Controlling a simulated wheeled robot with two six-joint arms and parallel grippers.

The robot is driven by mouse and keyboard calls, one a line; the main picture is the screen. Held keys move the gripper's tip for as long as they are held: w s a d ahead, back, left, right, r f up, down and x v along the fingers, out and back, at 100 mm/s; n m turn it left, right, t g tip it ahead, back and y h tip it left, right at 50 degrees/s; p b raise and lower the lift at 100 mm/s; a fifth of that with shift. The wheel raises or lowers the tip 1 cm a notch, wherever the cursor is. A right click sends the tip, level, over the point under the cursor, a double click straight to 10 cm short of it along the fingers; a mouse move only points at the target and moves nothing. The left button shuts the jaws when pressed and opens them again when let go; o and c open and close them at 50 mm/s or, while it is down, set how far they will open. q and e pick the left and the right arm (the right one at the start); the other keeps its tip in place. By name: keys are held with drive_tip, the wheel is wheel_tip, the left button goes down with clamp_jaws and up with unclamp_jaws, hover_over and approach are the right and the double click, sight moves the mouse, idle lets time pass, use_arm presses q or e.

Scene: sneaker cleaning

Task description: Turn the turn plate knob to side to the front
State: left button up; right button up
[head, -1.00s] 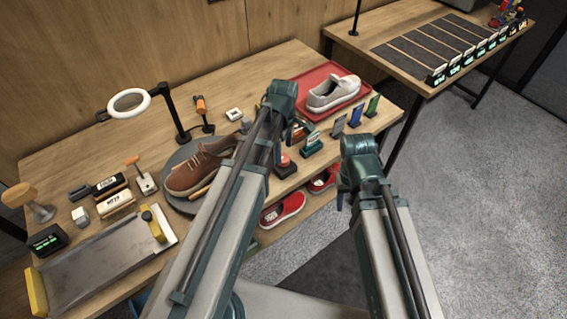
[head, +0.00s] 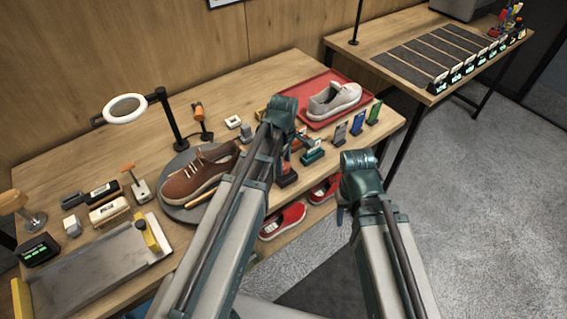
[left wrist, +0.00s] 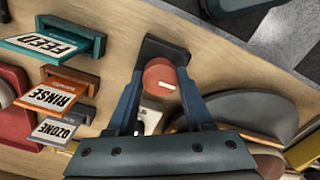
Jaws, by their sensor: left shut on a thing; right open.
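The red round knob (left wrist: 160,77) with a white mark sits on a black base (left wrist: 165,50) at the table's front edge. My left gripper (left wrist: 161,84) has one finger on each side of the knob and is shut on it. In the head view the base (head: 287,180) shows just past my left arm, which hides most of the knob and the gripper. The grey round turn plate (head: 176,212) carries a brown sneaker (head: 200,174), its toe to the lower left. The plate also shows in the left wrist view (left wrist: 262,108). My right gripper (head: 341,207) is open and empty, off the table's front.
Label stands (left wrist: 62,42) reading FEED, RINSE and OZONE stand near the knob. A red tray (head: 312,122) holds a light sneaker. A ring lamp (head: 127,108), brushes and a metal tray (head: 95,265) lie left. Red shoes (head: 283,220) rest below the tabletop.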

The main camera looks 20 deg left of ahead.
use_arm(q)
clamp_jaws()
